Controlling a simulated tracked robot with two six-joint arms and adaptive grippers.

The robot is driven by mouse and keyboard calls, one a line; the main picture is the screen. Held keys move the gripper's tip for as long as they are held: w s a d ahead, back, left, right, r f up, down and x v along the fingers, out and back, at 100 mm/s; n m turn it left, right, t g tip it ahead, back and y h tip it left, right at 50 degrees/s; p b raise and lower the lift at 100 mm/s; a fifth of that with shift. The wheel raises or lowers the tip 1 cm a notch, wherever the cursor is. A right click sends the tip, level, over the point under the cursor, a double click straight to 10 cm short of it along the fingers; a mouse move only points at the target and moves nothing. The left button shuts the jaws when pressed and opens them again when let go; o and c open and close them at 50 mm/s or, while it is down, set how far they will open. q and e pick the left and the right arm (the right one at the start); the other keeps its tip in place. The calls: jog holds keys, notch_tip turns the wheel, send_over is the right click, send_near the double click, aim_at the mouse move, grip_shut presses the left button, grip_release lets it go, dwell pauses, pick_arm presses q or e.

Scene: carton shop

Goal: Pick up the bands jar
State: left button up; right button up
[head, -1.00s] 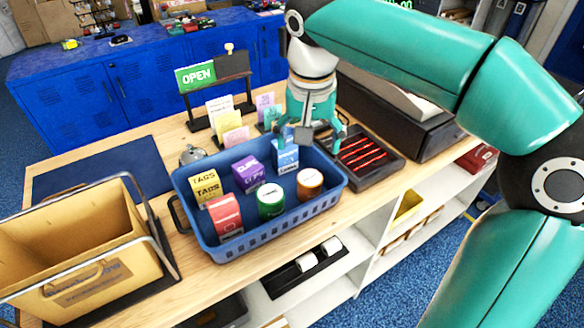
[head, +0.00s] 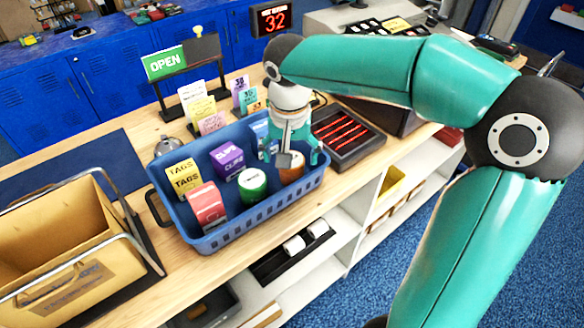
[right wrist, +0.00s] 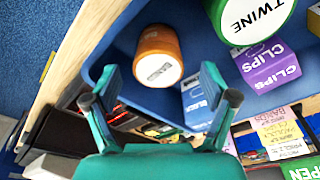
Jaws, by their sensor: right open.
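An orange jar (head: 290,180), which I take for the bands jar, stands at the right end of the blue basket (head: 262,202). In the right wrist view the orange jar (right wrist: 158,58) lies just beyond the fingertips; its label is too small to read. My right gripper (head: 292,158) is open and empty, pointing down over the orange jar and partly hiding it. The right wrist view shows its two fingers (right wrist: 160,98) spread apart, with the jar ahead of the gap. My left gripper is out of view.
Beside the jar are a green TWINE jar (head: 252,185), a purple CLIPS box (head: 227,160) and a blue box (head: 262,130).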

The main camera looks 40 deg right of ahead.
jog(key=f, duration=0.4)
jog(key=shift+w+d+f, duration=0.2)
jog(key=shift+d+f, duration=0.15)
jog(key=shift+f, duration=0.05)
jog(key=c, duration=1.2)
jog(key=shift+c, duration=0.3)
jog(key=shift+r, duration=0.15)
